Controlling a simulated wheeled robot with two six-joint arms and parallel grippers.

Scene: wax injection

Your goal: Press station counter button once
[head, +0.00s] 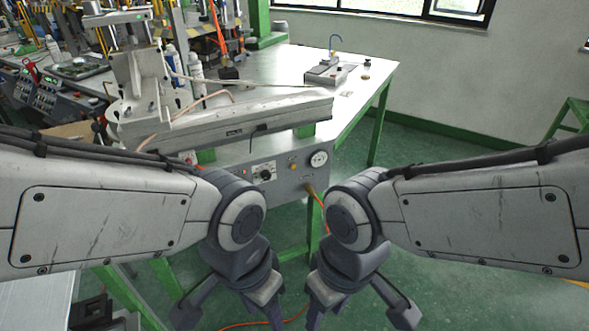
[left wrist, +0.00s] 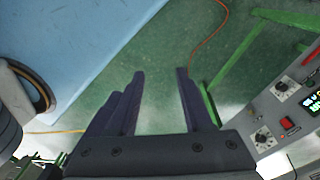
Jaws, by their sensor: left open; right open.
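Which button is the station counter button, I cannot tell. In the left wrist view a grey control panel (left wrist: 272,112) at the right edge carries a red button (left wrist: 289,123), dial knobs and a green-lit display (left wrist: 314,102) cut by the frame.
The press (head: 230,118) stands on a metal bench (head: 352,98) with green legs. A small fixture (head: 328,74) sits at its far right. Control boxes (head: 38,92) with green lights stand at the left. A red hose (left wrist: 212,42) runs over the green floor.

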